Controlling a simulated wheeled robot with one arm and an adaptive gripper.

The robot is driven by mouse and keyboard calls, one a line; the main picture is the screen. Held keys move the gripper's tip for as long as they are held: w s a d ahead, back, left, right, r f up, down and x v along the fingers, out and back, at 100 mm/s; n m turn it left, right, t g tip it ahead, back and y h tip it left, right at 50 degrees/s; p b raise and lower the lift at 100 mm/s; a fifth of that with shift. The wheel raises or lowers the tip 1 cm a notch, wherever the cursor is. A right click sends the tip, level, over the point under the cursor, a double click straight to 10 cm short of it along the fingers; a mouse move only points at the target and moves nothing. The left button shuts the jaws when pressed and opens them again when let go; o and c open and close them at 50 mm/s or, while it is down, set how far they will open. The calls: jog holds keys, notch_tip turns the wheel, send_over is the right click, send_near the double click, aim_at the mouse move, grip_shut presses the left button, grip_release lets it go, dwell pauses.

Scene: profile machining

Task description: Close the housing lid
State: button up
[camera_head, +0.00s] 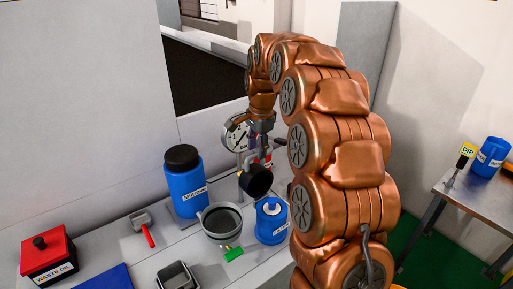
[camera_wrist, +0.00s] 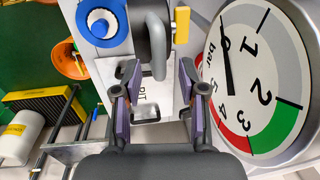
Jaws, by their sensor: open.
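My gripper (camera_wrist: 160,72) is open in the wrist view, its two purple-padded fingers apart. Just beyond the fingertips is a curved grey handle (camera_wrist: 157,45) on a dark body, seen between and above them; I cannot tell whether they touch it. In the head view an open grey round housing (camera_head: 222,224) with a dark inside and a green tag stands on the bench. A black round part (camera_head: 257,182) is behind and right of it, under my wrist; I cannot tell whether it is the lid. My arm hides the area to its right.
A pressure gauge (camera_wrist: 255,75) stands close to my right finger, also behind my wrist in the head view (camera_head: 237,133). A blue container (camera_head: 271,221) is right of the housing, a blue bottle (camera_head: 185,182) left of it. A red waste-oil box (camera_head: 47,256) is far left.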

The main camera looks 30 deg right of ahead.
jog(key=shift+f, duration=0.6)
jog(key=shift+c, duration=0.2)
grip_shut()
